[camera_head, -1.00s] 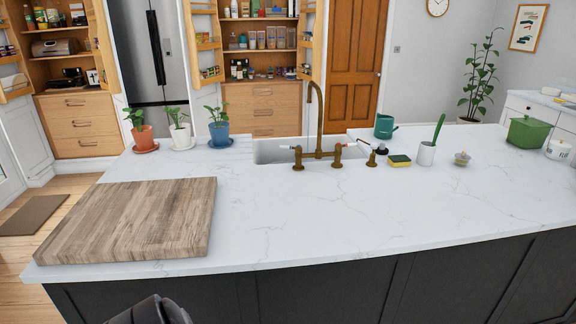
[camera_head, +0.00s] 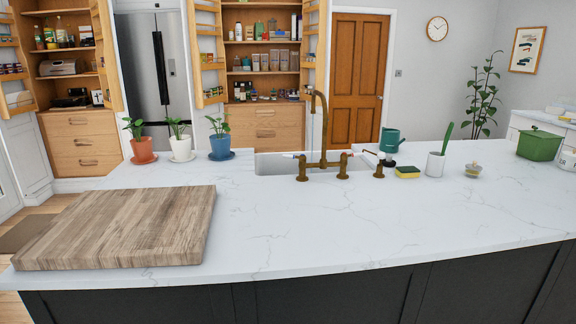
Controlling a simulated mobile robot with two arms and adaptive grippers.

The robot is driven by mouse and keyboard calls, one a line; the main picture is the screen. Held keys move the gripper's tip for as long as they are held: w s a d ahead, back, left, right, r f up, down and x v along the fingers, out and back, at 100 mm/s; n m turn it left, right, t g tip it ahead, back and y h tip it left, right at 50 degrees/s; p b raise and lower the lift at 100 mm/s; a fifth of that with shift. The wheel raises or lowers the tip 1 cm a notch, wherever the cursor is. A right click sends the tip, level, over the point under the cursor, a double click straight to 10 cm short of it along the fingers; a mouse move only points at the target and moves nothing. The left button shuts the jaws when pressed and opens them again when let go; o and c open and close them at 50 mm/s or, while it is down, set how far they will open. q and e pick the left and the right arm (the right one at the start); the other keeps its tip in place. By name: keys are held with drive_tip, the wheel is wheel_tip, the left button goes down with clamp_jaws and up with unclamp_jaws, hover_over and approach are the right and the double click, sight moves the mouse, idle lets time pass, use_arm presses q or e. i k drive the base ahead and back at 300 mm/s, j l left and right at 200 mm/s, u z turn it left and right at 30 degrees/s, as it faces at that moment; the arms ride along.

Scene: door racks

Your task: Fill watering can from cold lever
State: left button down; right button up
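The teal watering can (camera_head: 390,141) stands on the white counter, right of the sink and beyond the brass tap. The tall brass tap (camera_head: 322,120) rises at the near edge of the sink (camera_head: 268,164). One lever handle (camera_head: 301,166) is at the left of its base and another (camera_head: 343,164) at the right; I cannot tell from the markings which is cold. A separate brass fitting (camera_head: 379,170) stands further right. Neither of my grippers is in view.
A wooden chopping board (camera_head: 120,228) covers the left counter. Potted plants (camera_head: 142,148) stand behind it. A yellow sponge (camera_head: 408,172), a white brush cup (camera_head: 435,164) and a small glass dish (camera_head: 473,170) are right of the tap. The front middle counter is clear.

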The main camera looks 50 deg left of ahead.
sight(302, 157)
drive_tip(key=i+j+u, duration=0.1)
drive_tip(key=j, duration=0.3)
drive_tip(key=i+j+u, duration=0.1)
drive_tip(key=i+j, duration=0.15)
drive_tip(key=i+j+u, duration=0.1)
drive_tip(key=j, duration=0.35)
drive_tip(key=i, duration=0.1)
